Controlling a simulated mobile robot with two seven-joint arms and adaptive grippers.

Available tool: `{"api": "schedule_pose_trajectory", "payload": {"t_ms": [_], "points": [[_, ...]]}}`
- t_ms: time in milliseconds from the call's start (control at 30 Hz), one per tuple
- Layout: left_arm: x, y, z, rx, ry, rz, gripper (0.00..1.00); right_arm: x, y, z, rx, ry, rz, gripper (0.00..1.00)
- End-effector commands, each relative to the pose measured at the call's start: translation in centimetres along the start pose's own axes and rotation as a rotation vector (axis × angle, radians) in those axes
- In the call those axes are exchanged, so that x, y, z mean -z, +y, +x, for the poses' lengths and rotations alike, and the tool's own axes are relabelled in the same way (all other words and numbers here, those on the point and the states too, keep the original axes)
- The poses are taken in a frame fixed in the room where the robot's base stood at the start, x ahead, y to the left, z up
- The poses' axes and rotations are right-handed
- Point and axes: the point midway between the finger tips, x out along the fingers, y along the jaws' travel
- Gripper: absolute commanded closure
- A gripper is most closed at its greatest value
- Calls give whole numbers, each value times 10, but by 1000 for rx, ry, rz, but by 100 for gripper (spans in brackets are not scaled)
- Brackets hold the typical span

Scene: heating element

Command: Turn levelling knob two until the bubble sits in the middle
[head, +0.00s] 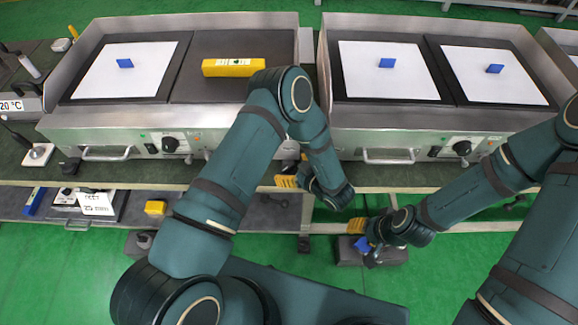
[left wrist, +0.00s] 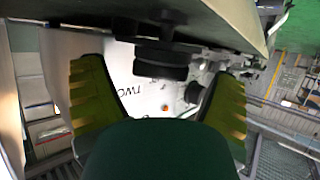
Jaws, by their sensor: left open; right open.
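A yellow spirit level (head: 233,67) lies on the right-hand dark plate of the left griddle (head: 215,40). Its bubble is too small to make out. My left gripper (head: 287,180) is low at the griddle's front right corner, partly hidden by my own arm. In the left wrist view its yellow-green fingers (left wrist: 158,98) are open, one on each side. A dark round knob (left wrist: 160,65) shows between and beyond them, under the machine's body. A white surface behind carries the inverted word TWO. I see no contact with the knob. My right gripper (head: 357,228) is open, low over the floor.
A second griddle (head: 420,115) stands to the right, with white sheets and blue blocks on its plates. A shelf edge (head: 120,184) runs below the griddles. A dark block (head: 385,252) is on the green floor near my right gripper.

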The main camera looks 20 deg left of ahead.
Motion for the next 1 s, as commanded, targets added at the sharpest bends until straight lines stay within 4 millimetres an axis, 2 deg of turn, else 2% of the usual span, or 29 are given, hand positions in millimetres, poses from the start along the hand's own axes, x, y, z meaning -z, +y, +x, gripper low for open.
{"api": "schedule_pose_trajectory", "payload": {"t_ms": [167, 200, 267, 300, 400, 633, 1000], "points": [[0, 0, 0, 0, 0, 0, 13, 0, 0, 0, 0, 0, 0, 53], [0, 0, 0, 0, 0, 0, 17, 0, 0, 0, 0, 0, 0, 53], [0, 0, 0, 0, 0, 0, 38, 0, 0, 0, 0, 0, 0, 53], [0, 0, 0, 0, 0, 0, 52, 0, 0, 0, 0, 0, 0, 53], [0, 0, 0, 0, 0, 0, 83, 0, 0, 0, 0, 0, 0, 53], [0, 0, 1, 7, 1, -3, 84, 0, 0, 0, 0, 0, 0, 53], [1, 1, 2, 125, 3, -53, 84, 0, 0, -2, 0, -1, 0, 53]]}}
